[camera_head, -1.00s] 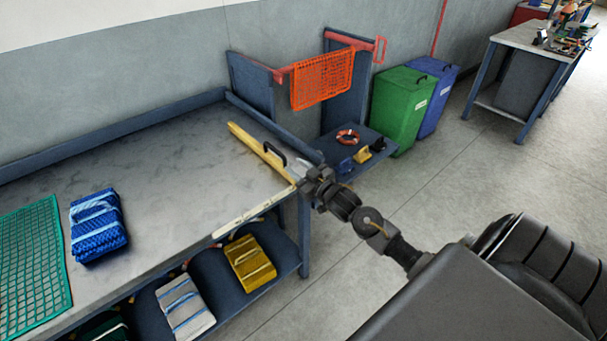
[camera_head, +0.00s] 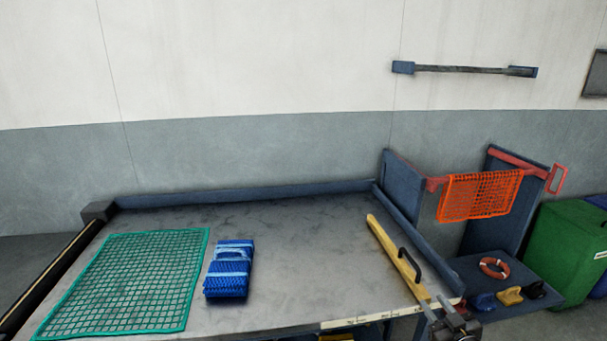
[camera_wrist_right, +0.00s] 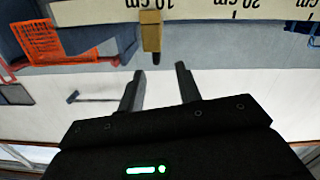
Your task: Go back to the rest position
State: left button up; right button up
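My right gripper (camera_head: 438,306) is at the front right corner of the table, by the near end of the yellow bar with a black handle (camera_head: 398,262). In the right wrist view its two fingers (camera_wrist_right: 158,82) stand apart with nothing between them. The end of the yellow bar (camera_wrist_right: 150,30) shows beyond the fingertips in that view. My left gripper is not in view. A green net (camera_head: 130,282) lies flat on the left of the table (camera_head: 300,235). A folded blue net bundle (camera_head: 230,268) lies beside it.
An orange net (camera_head: 480,195) hangs from a red rail at the right. Below it a blue shelf (camera_head: 470,268) holds an orange ring (camera_head: 494,268) and small blocks. A green bin (camera_head: 565,243) stands further right.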

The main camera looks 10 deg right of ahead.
jog(key=s+a+f+g, duration=0.6)
jog(key=s+a+f, duration=0.25)
jog(key=s, duration=0.35)
jog(key=s+a+f+g, duration=0.2)
jog(key=s+a+g, duration=0.15)
jog(key=s, duration=0.65)
jog(key=s+a+f+g, duration=0.1)
jog(key=s+a+g, duration=0.25)
jog(key=s, duration=0.65)
notch_tip(320, 180, down, 28)
jog(key=s+g, duration=0.2)
jog(key=s+d+f, duration=0.1)
jog(key=s+f, duration=0.5)
jog(key=s, duration=0.1)
jog(key=s+d+f+g, duration=0.1)
jog(key=s+d+f, duration=0.1)
jog(key=s+f, duration=0.5)
jog(key=shift+s+d+f+h, duration=0.15)
jog(key=shift+s+d+h, duration=0.15)
jog(key=shift+s, duration=0.5)
